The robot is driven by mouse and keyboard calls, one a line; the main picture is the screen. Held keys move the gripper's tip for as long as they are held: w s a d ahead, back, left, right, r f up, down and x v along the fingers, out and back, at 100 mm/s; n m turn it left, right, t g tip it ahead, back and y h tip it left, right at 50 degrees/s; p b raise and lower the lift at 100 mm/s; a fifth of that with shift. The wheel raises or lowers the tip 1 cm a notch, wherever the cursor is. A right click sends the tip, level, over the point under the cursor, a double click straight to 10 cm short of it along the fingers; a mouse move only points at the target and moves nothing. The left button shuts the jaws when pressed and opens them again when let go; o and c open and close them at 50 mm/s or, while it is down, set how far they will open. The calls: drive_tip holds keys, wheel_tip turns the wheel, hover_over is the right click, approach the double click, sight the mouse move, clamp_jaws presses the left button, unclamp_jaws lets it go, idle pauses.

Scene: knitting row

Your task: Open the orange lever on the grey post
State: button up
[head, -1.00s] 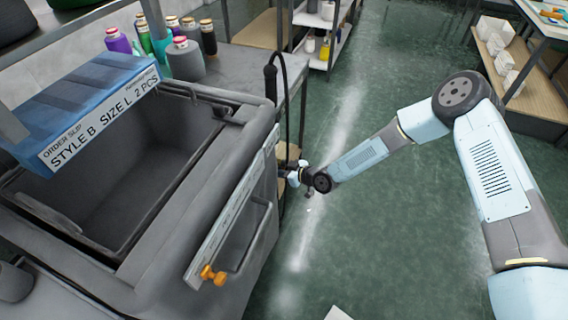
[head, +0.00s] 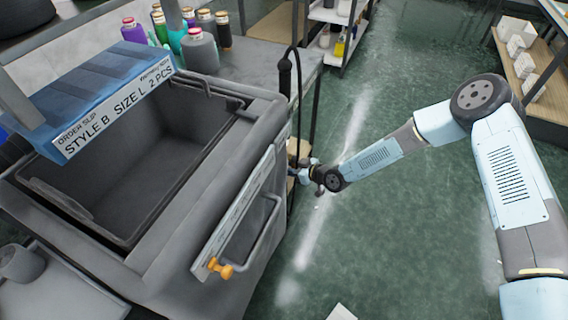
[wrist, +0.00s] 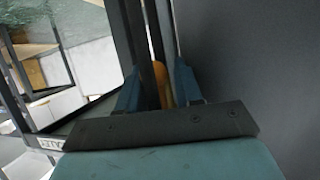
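An orange lever (wrist: 161,86) shows in the wrist view as a short upright piece between the two blue fingers of my gripper (wrist: 156,68), close to the right finger. A dark grey post (wrist: 158,70) runs up beside it. The fingers stand apart, with a gap on the left of the lever; I cannot tell whether the right one touches it. In the head view my gripper (head: 304,168) is small and partly hidden at the far right corner of the grey machine; the lever there cannot be made out.
The grey machine (head: 265,115) with an open bin fills the left. An orange knob (head: 220,267) sits on its front rail. A blue order-slip box (head: 100,95) lies on top. A large grey surface (wrist: 250,70) stands right of my gripper. Green floor (head: 400,230) is clear.

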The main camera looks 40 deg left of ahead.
drive_tip(key=v, duration=1.3)
drive_tip(key=shift+d, duration=0.35)
drive_tip(key=shift+w, duration=0.25)
